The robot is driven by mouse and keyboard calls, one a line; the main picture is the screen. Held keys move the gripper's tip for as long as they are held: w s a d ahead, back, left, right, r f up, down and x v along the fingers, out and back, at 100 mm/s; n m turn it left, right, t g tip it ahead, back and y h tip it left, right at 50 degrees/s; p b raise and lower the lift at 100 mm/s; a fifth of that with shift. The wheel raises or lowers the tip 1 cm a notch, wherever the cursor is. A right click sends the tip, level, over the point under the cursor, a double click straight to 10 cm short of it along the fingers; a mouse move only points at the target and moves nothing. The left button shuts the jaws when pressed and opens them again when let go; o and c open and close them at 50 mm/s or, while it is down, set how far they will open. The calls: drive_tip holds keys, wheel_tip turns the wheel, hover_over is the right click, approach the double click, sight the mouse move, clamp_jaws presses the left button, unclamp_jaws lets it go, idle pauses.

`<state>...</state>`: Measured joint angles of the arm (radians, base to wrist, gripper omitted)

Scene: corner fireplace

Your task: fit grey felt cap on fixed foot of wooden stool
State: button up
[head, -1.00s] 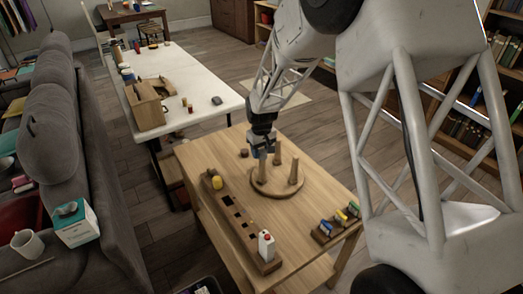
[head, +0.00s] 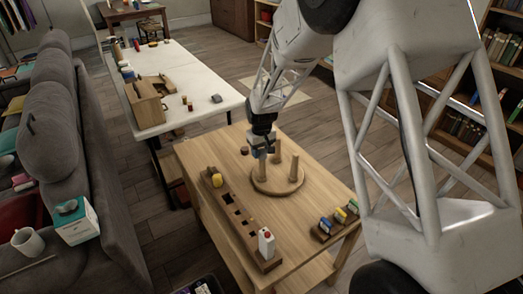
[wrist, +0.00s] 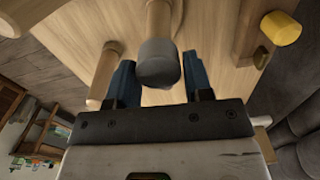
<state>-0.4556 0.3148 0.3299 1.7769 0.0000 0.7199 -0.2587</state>
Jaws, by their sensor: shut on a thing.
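The wooden stool stands upside down on the table, its round seat (head: 283,189) flat and its feet pointing up. One bare leg (head: 293,168) shows at the right in the head view. The grey felt cap (wrist: 157,64) is between my gripper's blue fingers (wrist: 160,78), and the gripper is shut on it. In the wrist view the cap lines up with the end of a wooden leg (wrist: 159,20) behind it. How far the cap sits over that foot cannot be told. In the head view my gripper (head: 262,153) is above the stool's left part and hides the contact.
A rack of coloured items (head: 337,221) is at the right. A small brown piece (head: 244,151) lies behind the stool.

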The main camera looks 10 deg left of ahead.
drive_tip(key=shift+f, duration=0.35)
drive_tip(key=o, duration=0.9)
drive_tip(key=shift+r, duration=0.15)
drive_tip(key=shift+r, duration=3.8)
